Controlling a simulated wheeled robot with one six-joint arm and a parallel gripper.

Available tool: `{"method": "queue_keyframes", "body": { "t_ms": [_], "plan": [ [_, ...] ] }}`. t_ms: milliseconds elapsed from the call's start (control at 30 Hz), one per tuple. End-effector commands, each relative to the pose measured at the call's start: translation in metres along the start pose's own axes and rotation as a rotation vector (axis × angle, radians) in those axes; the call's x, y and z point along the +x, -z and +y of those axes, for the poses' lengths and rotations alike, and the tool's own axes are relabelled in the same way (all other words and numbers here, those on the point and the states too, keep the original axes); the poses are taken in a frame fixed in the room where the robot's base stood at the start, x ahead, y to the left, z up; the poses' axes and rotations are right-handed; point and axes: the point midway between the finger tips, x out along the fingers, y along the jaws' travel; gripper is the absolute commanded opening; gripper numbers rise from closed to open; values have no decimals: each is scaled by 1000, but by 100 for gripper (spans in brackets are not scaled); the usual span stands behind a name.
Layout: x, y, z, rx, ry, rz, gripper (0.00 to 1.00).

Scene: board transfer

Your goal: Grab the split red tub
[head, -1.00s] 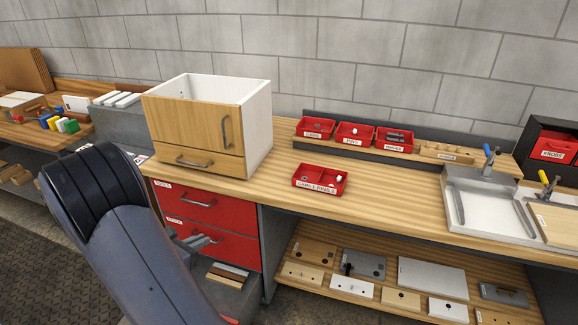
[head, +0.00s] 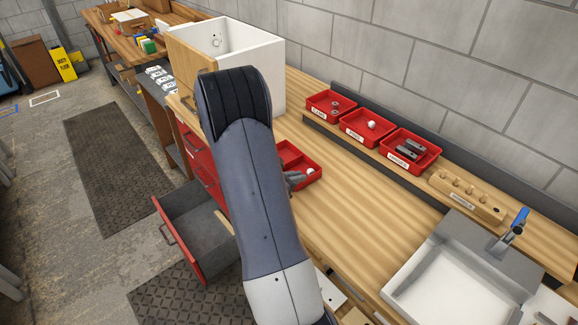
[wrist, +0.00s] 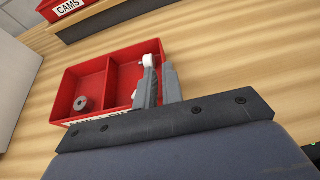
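The split red tub (head: 298,158) sits on the wooden bench, right of the white cabinet. My arm covers its left part in the head view. In the wrist view the tub (wrist: 88,72) shows two compartments with a divider between them. A grey ring (wrist: 81,103) lies in the left one and a white piece (wrist: 150,60) is at the right one. My gripper (wrist: 160,85) is at the tub's right end wall, its two fingers close together, seemingly one on each side. Whether they press on the wall is unclear. In the head view the gripper (head: 294,180) is partly hidden.
Three labelled red bins (head: 368,128) and a wooden peg block (head: 466,196) stand on the raised back shelf. A white cabinet (head: 262,70) is left of the tub, a sink-like tray (head: 450,270) to the right. A lower drawer (head: 185,232) stands open.

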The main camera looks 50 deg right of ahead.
Motion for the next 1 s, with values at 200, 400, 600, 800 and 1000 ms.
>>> {"method": "queue_keyframes", "body": {
  "t_ms": [200, 400, 600, 800, 1000],
  "plan": [
    [22, 3, 0, -2, 4, 0, 8],
    [46, 5, 1, -1, 3, 1, 8],
    [51, 6, 1, 1, 1, 0, 8],
    [51, 6, 1, 0, 1, 0, 1],
    [51, 6, 1, 0, 1, 0, 0]
  ]
}}
